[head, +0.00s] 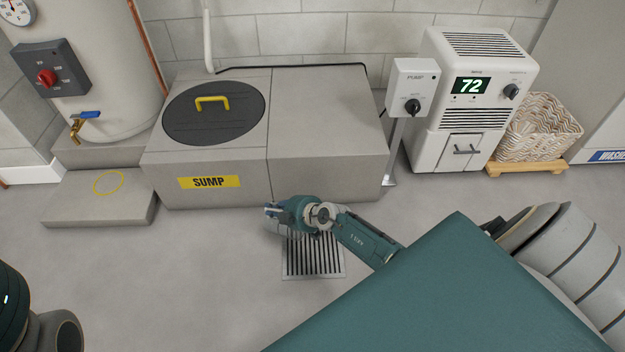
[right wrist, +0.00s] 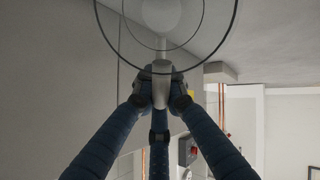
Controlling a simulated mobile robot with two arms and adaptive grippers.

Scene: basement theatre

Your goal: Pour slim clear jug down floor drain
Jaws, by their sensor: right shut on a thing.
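My right gripper (head: 275,212) is above the far end of the floor drain (head: 313,262), a dark slotted grate in the grey floor. In the right wrist view its fingers (right wrist: 160,92) are shut on the pale handle of the slim clear jug (right wrist: 185,73). The jug's round see-through outline fills the top of that view. In the head view the jug is mostly hidden and only a faint clear part shows by the fingers. I cannot tell its tilt or whether liquid is in it. My left gripper is not in view.
A concrete sump box (head: 330,160) with a yellow-handled lid (head: 215,125) stands just behind the drain. A pump control box (head: 412,88), a white dehumidifier (head: 468,100) and a wicker basket (head: 540,130) stand right. A low concrete step (head: 85,200) is left. Floor left of the drain is clear.

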